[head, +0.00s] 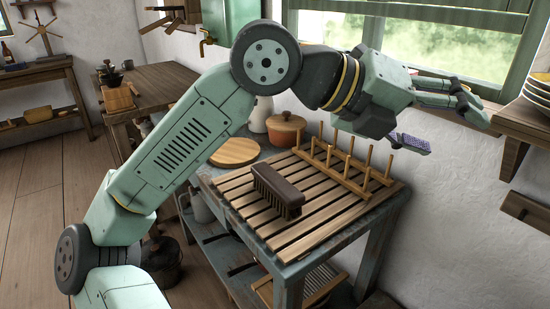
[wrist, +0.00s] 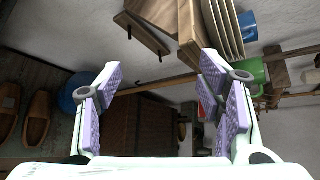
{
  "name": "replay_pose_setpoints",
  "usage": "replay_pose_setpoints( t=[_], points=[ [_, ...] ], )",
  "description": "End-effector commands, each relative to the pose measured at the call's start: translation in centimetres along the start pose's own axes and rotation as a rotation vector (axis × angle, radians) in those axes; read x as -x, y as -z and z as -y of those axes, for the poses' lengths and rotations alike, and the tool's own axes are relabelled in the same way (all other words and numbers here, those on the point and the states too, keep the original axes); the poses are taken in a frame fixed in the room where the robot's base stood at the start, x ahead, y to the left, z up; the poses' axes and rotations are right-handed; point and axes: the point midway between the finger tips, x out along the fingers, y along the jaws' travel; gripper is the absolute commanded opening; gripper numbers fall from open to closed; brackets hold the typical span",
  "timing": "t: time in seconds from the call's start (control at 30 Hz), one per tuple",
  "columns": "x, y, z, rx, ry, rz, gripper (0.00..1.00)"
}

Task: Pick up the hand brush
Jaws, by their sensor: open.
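The hand brush (head: 277,191), dark brown with dark bristles, lies on the slatted wooden top of a small blue-grey table in the head view. My gripper (head: 446,122) is in the air to the right of the brush and higher up, near the wall below the window. It is open and empty, well apart from the brush. In the wrist view my gripper (wrist: 165,100) shows its two purple-padded fingers spread wide with nothing between them. The brush does not show in the wrist view.
A wooden peg rack (head: 345,162) stands behind the brush on the slatted top (head: 318,232). A round wooden board (head: 234,152) and an orange lidded pot (head: 286,129) are at the back. Stacked plates (head: 538,90) sit on a right-hand ledge.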

Motion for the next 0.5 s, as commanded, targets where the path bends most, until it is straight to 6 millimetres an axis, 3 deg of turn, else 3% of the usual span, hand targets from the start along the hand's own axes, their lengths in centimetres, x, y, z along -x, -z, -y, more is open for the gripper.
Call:
replay_pose_setpoints(
  t=[0.03, 0.1, 0.2, 0.3, 0.4, 0.5],
  points=[
    [-1.1, -1.5, -3.5, 0.08, -0.205, -0.009, 0.62],
    [-1.1, -2.9, -9.4, 0.205, -0.485, 0.008, 0.62],
    [1.9, -4.6, -16.3, 0.365, -0.84, 0.083, 0.62],
    [6.0, -5.6, -20.7, 0.487, -1.112, 0.184, 0.62],
    [9.5, -6.1, -22.8, 0.565, -1.289, 0.271, 0.62],
    [11.4, -6.3, -23.9, 0.605, -1.378, 0.321, 0.62]
  ],
)
